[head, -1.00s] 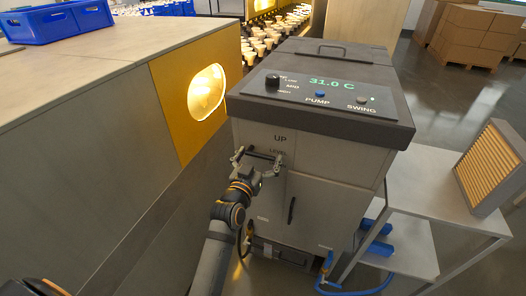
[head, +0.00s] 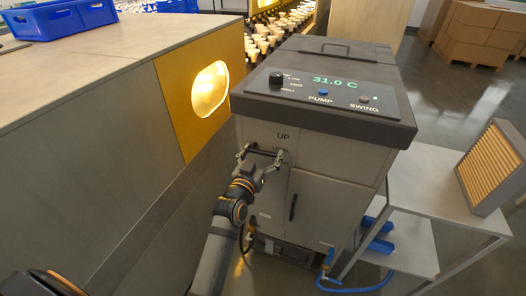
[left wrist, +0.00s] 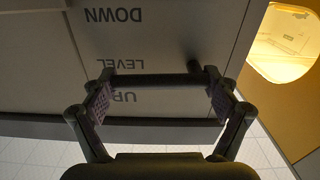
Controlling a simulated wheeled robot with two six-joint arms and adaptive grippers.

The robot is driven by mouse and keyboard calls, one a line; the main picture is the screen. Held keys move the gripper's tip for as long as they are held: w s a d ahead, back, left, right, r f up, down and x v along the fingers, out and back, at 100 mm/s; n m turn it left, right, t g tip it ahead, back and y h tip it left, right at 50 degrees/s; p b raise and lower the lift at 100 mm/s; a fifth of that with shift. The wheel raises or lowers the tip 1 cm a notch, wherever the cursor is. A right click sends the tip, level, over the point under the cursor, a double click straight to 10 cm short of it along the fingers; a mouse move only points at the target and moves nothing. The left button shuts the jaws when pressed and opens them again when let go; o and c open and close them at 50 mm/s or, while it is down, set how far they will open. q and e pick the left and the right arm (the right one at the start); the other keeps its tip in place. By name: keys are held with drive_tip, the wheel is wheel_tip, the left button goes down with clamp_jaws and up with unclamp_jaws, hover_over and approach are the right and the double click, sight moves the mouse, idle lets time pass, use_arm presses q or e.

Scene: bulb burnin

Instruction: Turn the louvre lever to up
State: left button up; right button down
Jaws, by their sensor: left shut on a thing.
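The louvre lever is a dark bar (head: 262,151) on the front of the grey cabinet (head: 335,165), below the word UP. My left gripper (head: 262,154) is shut on this bar. In the left wrist view the lever bar (left wrist: 152,81) runs across between the two fingers of the left gripper (left wrist: 158,100). The labels DOWN, LEVEL and UP read upside down there; the bar lies between LEVEL and UP. In the head view the gripper partly hides LEVEL. My right gripper is not in view.
The cabinet top has a knob (head: 276,79), a PUMP button (head: 323,92) and a 31.0 C display (head: 335,82). A large bench (head: 110,100) stands close on the left. A side table (head: 425,190) with a slatted panel (head: 492,167) stands on the right.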

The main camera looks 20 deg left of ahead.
use_arm(q)
drive_tip(key=r+n+p, duration=0.1)
drive_tip(key=n+p, duration=0.1)
drive_tip(key=p, duration=0.1)
drive_tip(key=r+n+p, duration=0.1)
drive_tip(key=n+p, duration=0.1)
drive_tip(key=shift+a+p, duration=0.2)
drive_tip(key=shift+p, duration=0.2)
drive_tip(key=shift+a+r+n+p, duration=0.1)
drive_tip(key=shift+a+n+p, duration=0.05)
drive_tip(key=shift+n+p, duration=0.65)
drive_tip(key=shift+a+r+n+p, duration=0.15)
drive_tip(key=shift+n+p, duration=0.45)
drive_tip(key=shift+n, duration=0.3)
drive_tip(key=o, duration=1.5)
drive_tip(key=shift+w+f, duration=0.1)
drive_tip(key=shift+w, duration=0.05)
drive_tip(key=shift+c, duration=0.2)
